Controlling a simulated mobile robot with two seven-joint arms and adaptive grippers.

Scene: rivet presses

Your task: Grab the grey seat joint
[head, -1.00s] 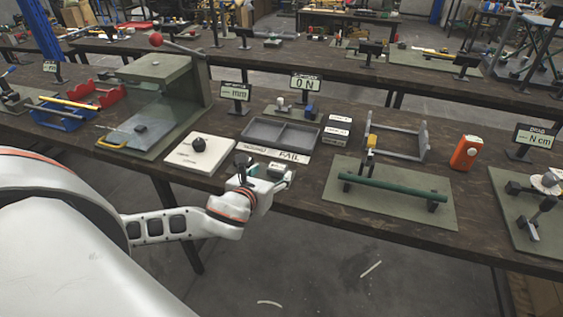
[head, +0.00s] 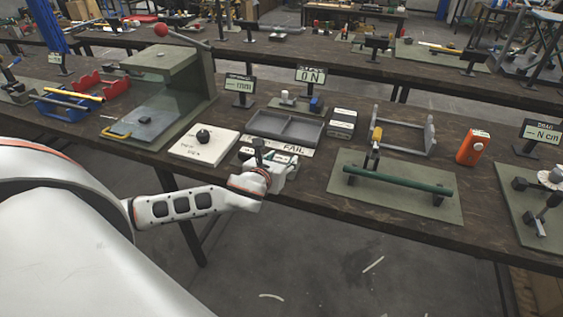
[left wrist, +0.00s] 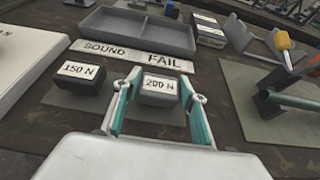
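My left gripper (head: 285,165) is at the front edge of the bench, low over it. In the left wrist view its teal fingers (left wrist: 158,88) are apart, with a dark block labelled 200 N (left wrist: 160,103) showing between them; I cannot tell whether they touch it. A block labelled 150 N (left wrist: 78,85) lies to the left. I cannot tell for sure which thing is the grey seat joint. A small light grey piece (head: 287,97) stands beside a blue block (head: 315,104) on a plate under the 0 N display. My right gripper is not in view.
A grey two-part tray (head: 285,127) with SOUND and FAIL labels lies just beyond the gripper. A white board (head: 190,148) with a black knob is to the left. A green mat (head: 345,190) with a green bar (head: 400,179) is to the right.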

